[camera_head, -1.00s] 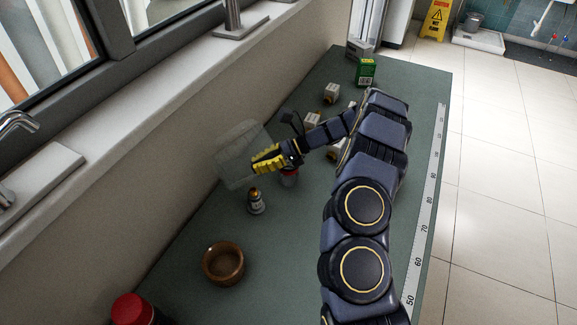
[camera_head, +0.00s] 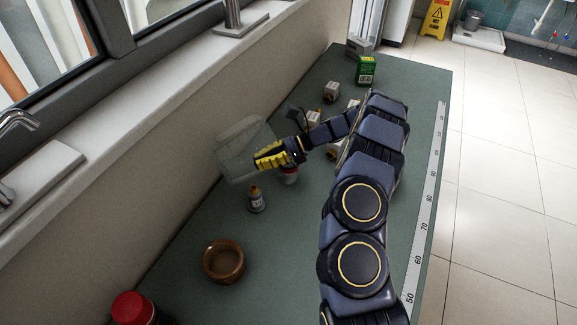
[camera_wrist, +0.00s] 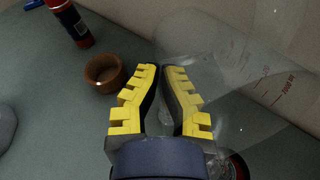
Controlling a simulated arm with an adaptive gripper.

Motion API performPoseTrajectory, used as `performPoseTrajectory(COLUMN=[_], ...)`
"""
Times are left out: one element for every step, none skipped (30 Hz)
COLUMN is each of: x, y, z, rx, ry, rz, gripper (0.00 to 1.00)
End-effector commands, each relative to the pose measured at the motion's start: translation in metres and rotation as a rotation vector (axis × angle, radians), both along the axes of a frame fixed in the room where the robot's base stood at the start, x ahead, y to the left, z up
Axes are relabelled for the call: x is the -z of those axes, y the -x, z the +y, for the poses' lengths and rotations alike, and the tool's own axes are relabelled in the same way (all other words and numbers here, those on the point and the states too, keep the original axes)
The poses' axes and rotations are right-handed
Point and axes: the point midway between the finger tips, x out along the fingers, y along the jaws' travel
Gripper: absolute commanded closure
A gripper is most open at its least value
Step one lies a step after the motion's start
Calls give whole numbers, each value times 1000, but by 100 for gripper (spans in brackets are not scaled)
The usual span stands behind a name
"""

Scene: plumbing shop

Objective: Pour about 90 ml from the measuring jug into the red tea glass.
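The clear measuring jug (camera_head: 238,150) is tilted in the air above the bench. It also shows in the wrist view (camera_wrist: 275,75), see-through with red scale marks. My gripper (camera_head: 268,157) is shut on the jug, with yellow fingers at its side; in the wrist view the fingers (camera_wrist: 161,80) converge with a narrow gap. The contact is hard to see through the clear wall. A red-rimmed vessel, apparently the red tea glass (camera_head: 289,176), stands just below my gripper, partly hidden. Its edge shows at the wrist view's lower right (camera_wrist: 238,166). I cannot make out liquid.
A small bottle (camera_head: 256,201) stands in front of the jug. A brown wooden bowl (camera_head: 223,261) and a red-capped container (camera_head: 133,308) are nearer. Small boxes (camera_head: 331,92) and a green box (camera_head: 366,70) stand farther back. The wall runs close behind the jug.

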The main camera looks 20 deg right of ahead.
Motion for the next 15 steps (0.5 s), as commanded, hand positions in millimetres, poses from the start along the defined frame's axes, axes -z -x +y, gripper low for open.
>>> performPoseTrajectory(x=[-1,-1,0,1,1,-1,-2,-3,-4,-4,-5,-4,-6,-6,-6], y=[0,0,0,0,1,0,1,0,1,1,1,1,0,0,0], z=[0,1,4,8,14,15,18,21,25,27,30,32,33,33,32], rx=[1,0,-1,-1,-3,1,-3,-1,-3,-2,-5,-3,-1,0,2], ry=[-2,1,17,37,61,110,144,182,236,280,320,361,375,382,387], rz=[-1,-2,-4,-6,-10,-21,-25,-31,-38,-45,-49,-54,-53,-54,-52], gripper=[100,100,100,100,100,100,100,100,100,100,100,100,100,100,100])
